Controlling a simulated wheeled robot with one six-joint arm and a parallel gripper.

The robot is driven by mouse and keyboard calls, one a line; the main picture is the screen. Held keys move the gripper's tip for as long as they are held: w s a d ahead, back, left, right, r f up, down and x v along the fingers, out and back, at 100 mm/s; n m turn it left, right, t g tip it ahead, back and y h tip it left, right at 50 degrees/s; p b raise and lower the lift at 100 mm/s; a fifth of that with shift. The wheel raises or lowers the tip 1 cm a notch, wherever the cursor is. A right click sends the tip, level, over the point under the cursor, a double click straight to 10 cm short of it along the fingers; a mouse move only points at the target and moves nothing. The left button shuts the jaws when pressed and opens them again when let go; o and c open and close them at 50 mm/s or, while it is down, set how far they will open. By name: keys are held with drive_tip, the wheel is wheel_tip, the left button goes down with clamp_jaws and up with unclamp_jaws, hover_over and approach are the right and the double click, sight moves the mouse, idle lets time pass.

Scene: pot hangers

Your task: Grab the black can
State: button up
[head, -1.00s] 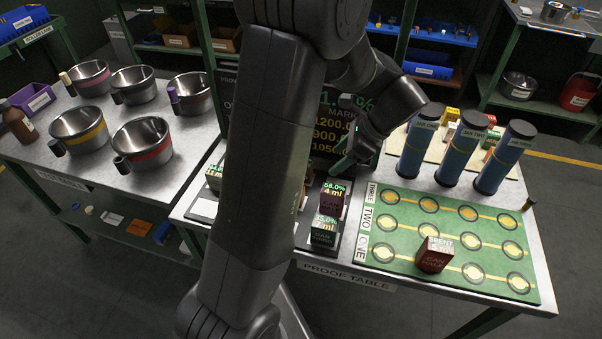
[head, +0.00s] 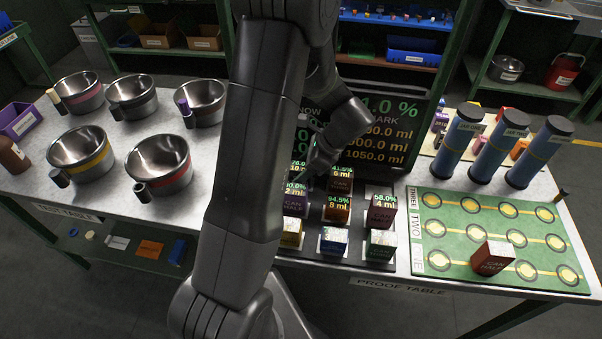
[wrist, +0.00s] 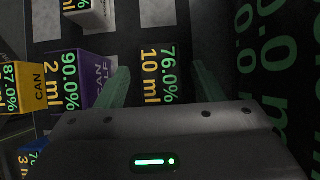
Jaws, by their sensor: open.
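The can with the dark top reading 76.0% and 10 ml (wrist: 158,78) looks black. It sits between the two green fingers of my gripper (wrist: 163,78) in the wrist view, with space on both sides. I cannot tell how far the fingertips are above it. In the head view its top (head: 299,166) shows at the back left of the can group, partly hidden by my arm. My gripper (head: 308,177) is there too, open and mostly hidden.
A purple can (wrist: 88,75) and a yellow can (wrist: 22,88) stand close on the left in the wrist view. A dark display board (head: 385,135) rises behind. A dark red can (head: 490,258) stands on the green mat (head: 440,205).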

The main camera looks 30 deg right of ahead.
sight(303, 166)
drive_tip(key=shift+x, duration=1.55)
drive_tip(key=shift+w+r, duration=0.1)
drive_tip(key=c, duration=1.2)
drive_tip(key=shift+r, duration=0.1)
